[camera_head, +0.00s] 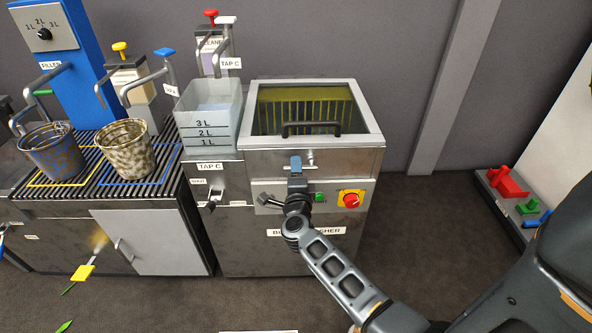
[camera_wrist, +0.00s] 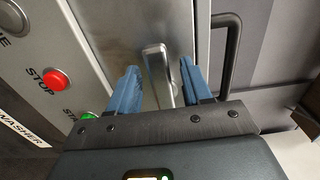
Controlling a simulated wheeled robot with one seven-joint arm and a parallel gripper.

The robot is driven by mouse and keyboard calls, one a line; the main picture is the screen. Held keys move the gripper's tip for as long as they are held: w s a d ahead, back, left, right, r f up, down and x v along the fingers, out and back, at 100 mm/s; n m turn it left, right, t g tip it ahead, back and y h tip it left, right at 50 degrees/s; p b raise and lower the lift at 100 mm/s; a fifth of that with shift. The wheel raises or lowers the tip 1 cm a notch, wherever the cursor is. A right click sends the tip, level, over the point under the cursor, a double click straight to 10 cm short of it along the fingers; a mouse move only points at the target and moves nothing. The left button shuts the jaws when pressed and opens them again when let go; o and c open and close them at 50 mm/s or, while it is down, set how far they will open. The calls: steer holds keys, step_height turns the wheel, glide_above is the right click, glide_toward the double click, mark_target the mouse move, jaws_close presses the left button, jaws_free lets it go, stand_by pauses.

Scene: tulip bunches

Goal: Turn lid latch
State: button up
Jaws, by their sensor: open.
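The lid latch (camera_wrist: 164,76) is a light metal lever on the front of the bucket washer, seen in the wrist view. My gripper (camera_wrist: 159,66) is open, with one blue finger on each side of the latch and a visible gap on both sides. In the head view my gripper (camera_head: 296,163) is at the washer's upper front, just below the lid; a little of the latch (camera_head: 309,158) shows beside it. The lid (camera_head: 262,124) has a clear window and a dark bar handle (camera_head: 311,128), and looks closed.
The washer panel has a red stop button (camera_wrist: 56,80), a green start button (camera_wrist: 88,116) and a red knob (camera_head: 351,198). A clear water tank (camera_head: 208,112) stands left of the lid. Two buckets (camera_head: 54,152) sit on the ribbed counter.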

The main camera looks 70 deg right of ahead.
steer(key=shift+w+d, duration=0.15)
steer(key=shift+d, duration=0.25)
steer(key=shift+c, duration=0.3)
jaws_close()
